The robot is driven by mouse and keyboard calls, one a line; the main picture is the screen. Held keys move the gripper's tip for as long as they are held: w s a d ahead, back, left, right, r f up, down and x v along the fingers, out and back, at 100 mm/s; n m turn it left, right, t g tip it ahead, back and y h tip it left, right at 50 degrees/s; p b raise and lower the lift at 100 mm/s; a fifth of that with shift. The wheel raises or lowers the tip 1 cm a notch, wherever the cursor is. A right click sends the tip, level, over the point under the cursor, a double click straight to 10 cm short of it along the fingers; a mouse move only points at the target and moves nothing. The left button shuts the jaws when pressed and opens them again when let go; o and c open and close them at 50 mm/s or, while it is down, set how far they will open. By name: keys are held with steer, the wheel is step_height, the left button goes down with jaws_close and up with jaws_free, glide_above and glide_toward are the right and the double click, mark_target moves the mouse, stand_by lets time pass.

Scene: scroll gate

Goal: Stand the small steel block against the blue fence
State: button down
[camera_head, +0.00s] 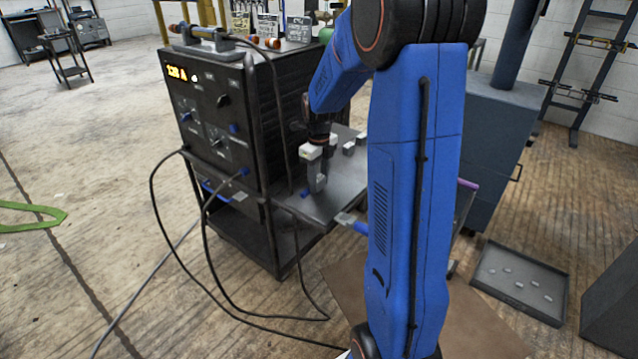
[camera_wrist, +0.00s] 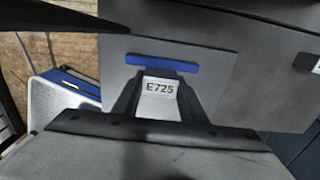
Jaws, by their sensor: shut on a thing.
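The small steel block (camera_wrist: 159,87) shows in the wrist view as a pale face marked E725 between the two dark fingers. My gripper (camera_wrist: 160,78) is shut on it. The blue fence (camera_wrist: 162,62) is a short bar across a grey plate (camera_wrist: 222,70), just beyond the block's upper edge in the picture. I cannot tell whether block and fence touch, nor whether the block rests on the plate. In the head view my gripper (camera_head: 318,167) is low over the grey work surface (camera_head: 343,188) beside the dark machine. The held block is not clear there.
The black machine (camera_head: 222,125) with a lit display stands close left of my gripper. Small blocks (camera_head: 349,149) lie behind it on the surface. Cables hang at the machine's front. A dark tray (camera_head: 520,280) with several small pieces lies on the floor at right.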

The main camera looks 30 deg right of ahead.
steer(key=shift+s+f, duration=0.25)
steer(key=shift+f, duration=0.35)
steer(key=c, duration=1.4)
jaws_free()
steer(key=shift+f, duration=0.1)
steer(key=shift+c, duration=0.2)
steer(key=o, duration=0.3)
steer(key=shift+w+f, duration=0.1)
steer(key=shift+f, duration=0.15)
steer(key=shift+o, duration=0.2)
steer(key=shift+w+r, duration=0.1)
steer(key=shift+r, duration=0.05)
steer(key=shift+r, duration=0.15)
